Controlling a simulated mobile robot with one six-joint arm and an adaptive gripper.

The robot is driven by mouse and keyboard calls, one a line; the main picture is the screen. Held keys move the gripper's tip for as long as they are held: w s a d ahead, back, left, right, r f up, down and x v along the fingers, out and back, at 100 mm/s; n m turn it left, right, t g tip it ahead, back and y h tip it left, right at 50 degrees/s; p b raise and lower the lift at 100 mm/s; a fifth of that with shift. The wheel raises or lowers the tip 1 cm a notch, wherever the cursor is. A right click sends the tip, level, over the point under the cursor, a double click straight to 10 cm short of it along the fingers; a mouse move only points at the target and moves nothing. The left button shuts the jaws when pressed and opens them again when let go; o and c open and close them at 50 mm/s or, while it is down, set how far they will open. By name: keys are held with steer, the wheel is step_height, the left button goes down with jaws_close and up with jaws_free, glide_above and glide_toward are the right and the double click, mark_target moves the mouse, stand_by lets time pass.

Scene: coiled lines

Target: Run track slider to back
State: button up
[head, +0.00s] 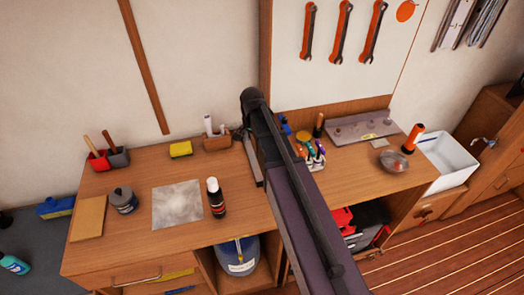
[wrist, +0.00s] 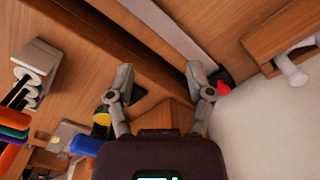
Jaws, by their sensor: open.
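A long grey track (head: 252,160) lies on the bench just left of my arm in the head view, running toward the wall. In the wrist view the grey track (wrist: 168,27) runs diagonally from the top to near the right fingertip. A small dark piece with a red part (wrist: 224,88) is at its wall end; I cannot tell whether this is the slider. No other slider shows clearly. My gripper (wrist: 160,76) is open, with bare wood between its fingers and nothing held. In the head view my arm hides the gripper and part of the bench.
A wooden holder with white rolls (head: 216,142) stands left of the track. The pale wall (wrist: 265,135) is close to the right finger.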

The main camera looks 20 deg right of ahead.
steer(key=shift+r+p, duration=3.2)
steer(key=shift+r, duration=0.25)
steer(key=s+f+n+b, duration=0.2)
steer(key=s+n, duration=0.5)
steer(key=s, duration=0.5)
steer(key=shift+s, duration=0.25)
steer(key=shift+a+f, duration=0.1)
steer(key=s, duration=0.1)
steer(key=s+n, duration=0.1)
steer(key=s+n+b, duration=0.1)
steer(key=shift+s+f, duration=0.3)
steer(key=shift+s, duration=0.05)
